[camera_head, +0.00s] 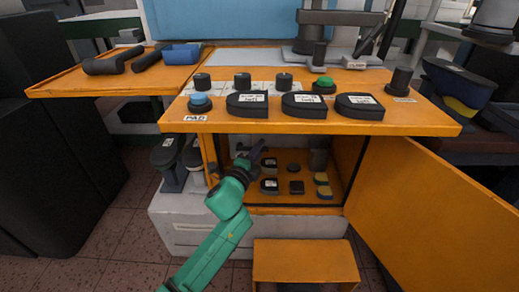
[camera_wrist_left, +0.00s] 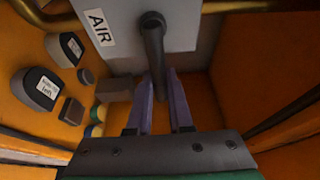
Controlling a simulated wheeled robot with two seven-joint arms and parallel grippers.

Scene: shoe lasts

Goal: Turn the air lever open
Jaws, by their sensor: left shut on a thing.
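The air lever (camera_wrist_left: 154,45) is a dark handle on a grey block (camera_wrist_left: 185,35) with a white "AIR" label (camera_wrist_left: 100,27), in the left wrist view. It extends from its round pivot down the picture towards my gripper. My left gripper (camera_wrist_left: 162,85) has purple fingers, and they are shut on the lever's free end. In the head view my green left arm reaches into the orange cabinet, with the gripper (camera_head: 256,152) at its opening. There the lever is hidden or too small to tell. My right gripper is not in view.
Several dark lasts and small blocks sit on the cabinet shelf (camera_head: 325,209). An orange worktop (camera_head: 430,123) with labelled black pieces overhangs the opening. The open orange door (camera_head: 430,215) stands at the right. A brass-coloured pipe (camera_wrist_left: 230,6) runs near the lever block.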

